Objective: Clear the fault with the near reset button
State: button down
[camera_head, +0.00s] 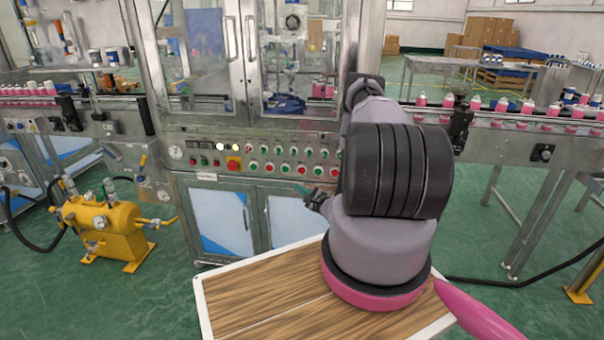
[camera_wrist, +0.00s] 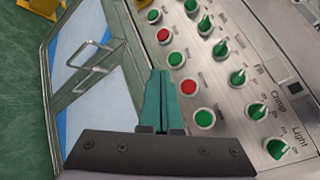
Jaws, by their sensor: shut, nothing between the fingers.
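The control panel (camera_head: 262,157) of the crimping machine holds rows of green and red buttons and green selector knobs. I cannot tell which button is the near reset; most labels are too small or blurred. My gripper (camera_wrist: 161,76) is shut and empty, its teal fingertips over the panel's lower edge in the wrist view. To the right of the fingertips lie a green button (camera_wrist: 175,59), a red button (camera_wrist: 188,87) and a lower green button (camera_wrist: 204,118). In the head view my gripper (camera_head: 311,193) is in front of the panel's lower right, partly hidden by my arm.
A red stop button on a yellow plate (camera_head: 233,164) sits left on the panel. Cabinet doors with metal handles (camera_head: 245,215) are below. A yellow tank unit (camera_head: 105,225) stands on the floor at left.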

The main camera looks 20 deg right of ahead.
aim_at(302, 170)
jog(key=shift+w+d, duration=0.1)
jog(key=shift+w, duration=0.05)
jog(key=shift+w+d, duration=0.8)
jog(key=shift+w, duration=0.4)
jog(key=shift+w+d, duration=0.75)
jog(key=shift+w, duration=0.4)
jog(key=shift+w+d, duration=0.8)
jog(key=shift+w, duration=0.4)
jog(key=shift+d, duration=0.1)
jog(key=shift+w+d, duration=0.15)
jog(key=shift+w, duration=0.15)
jog(key=shift+w+d, duration=0.2)
jog(key=shift+w, duration=0.15)
dwell(0.4)
jog(key=shift+s+a+r, duration=0.1)
jog(key=shift+s+a, duration=0.35)
jog(key=shift+s, duration=0.25)
